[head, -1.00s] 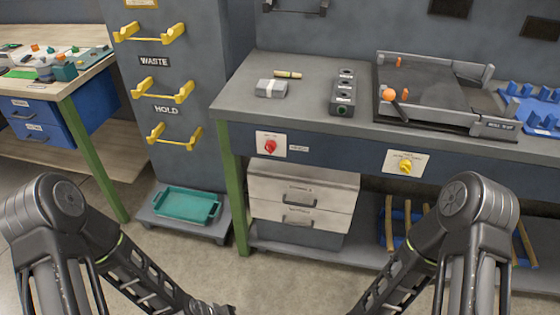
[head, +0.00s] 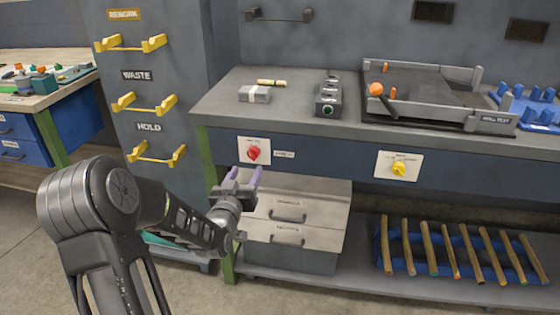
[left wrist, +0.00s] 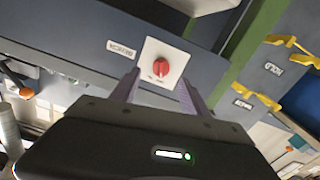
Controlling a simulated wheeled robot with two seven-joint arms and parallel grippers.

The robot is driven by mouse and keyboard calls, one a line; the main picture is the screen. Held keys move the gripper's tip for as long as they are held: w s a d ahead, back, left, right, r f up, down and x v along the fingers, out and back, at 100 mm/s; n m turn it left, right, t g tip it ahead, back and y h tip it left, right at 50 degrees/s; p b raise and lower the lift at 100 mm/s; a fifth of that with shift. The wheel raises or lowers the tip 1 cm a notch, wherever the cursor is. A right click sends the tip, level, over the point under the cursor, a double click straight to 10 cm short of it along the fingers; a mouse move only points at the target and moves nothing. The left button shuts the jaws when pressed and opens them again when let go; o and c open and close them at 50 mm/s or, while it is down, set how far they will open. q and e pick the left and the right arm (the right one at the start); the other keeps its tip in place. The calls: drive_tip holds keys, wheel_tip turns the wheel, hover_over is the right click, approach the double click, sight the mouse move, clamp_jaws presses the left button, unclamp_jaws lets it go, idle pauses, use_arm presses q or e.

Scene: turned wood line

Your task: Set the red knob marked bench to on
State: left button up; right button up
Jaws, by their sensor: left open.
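The red knob (head: 254,153) sits on a white plate (head: 241,144) on the front of the bench apron, left of a small label (head: 284,154). In the left wrist view the red knob (left wrist: 161,68) shows ahead of my fingers, and the label beside it reads BENCH (left wrist: 121,50). My left gripper (head: 243,174) is open, with its two purple fingers pointing up at the plate, just below the knob in the head view. In the left wrist view the left gripper (left wrist: 159,88) frames the knob between its fingertips, apart from it. My right gripper is out of view.
A yellow knob (head: 398,169) on another white plate sits farther right on the apron. Drawers (head: 300,195) stand under the bench. A rack of wooden rods (head: 450,250) lies on the lower shelf. A cabinet with yellow brackets (head: 150,105) stands to the left.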

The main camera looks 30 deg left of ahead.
sight(252, 158)
use_arm(q)
drive_tip(key=shift+s+a, duration=0.1)
idle(0.3)
drive_tip(key=x, duration=0.8)
drive_tip(key=shift+s, duration=0.1)
clamp_jaws()
idle(0.5)
